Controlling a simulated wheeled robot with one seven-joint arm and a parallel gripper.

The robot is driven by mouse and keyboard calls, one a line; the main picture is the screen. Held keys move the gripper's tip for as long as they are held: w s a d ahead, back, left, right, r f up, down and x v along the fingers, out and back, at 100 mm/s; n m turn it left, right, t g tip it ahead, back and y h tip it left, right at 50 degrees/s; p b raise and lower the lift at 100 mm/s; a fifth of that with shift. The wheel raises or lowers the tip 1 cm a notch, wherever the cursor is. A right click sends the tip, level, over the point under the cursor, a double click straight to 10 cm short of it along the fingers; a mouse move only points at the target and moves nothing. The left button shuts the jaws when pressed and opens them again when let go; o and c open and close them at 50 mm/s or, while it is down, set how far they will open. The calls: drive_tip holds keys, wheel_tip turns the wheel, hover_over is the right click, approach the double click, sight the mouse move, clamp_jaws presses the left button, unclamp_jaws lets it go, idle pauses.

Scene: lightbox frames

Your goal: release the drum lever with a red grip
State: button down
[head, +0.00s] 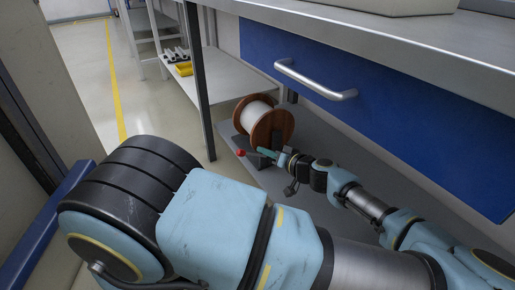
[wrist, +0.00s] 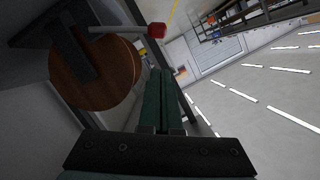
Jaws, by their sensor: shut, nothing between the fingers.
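The drum (head: 276,128) has brown wooden flanges and a white winding, and stands on a low grey shelf. In the wrist view its flange (wrist: 112,88) fills the left side. The lever's red grip (head: 240,153) shows just left of my gripper (head: 262,151) in the head view. In the wrist view the red grip (wrist: 157,30) sits at the end of a grey lever rod (wrist: 118,30), beyond the fingertips and apart from them in the picture. My gripper (wrist: 159,73) has its green fingers shut together and empty, beside the drum. Any contact with the lever cannot be told.
A blue drawer front (head: 380,95) with a metal handle (head: 315,83) lies above the shelf (head: 268,178), under a grey worktop (head: 390,45). A dark table leg (head: 200,85) stands left of the drum. Open floor with a yellow line (head: 114,80) lies further left.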

drive_tip(key=shift+v, duration=2.35)
drive_tip(key=shift+a, duration=0.1)
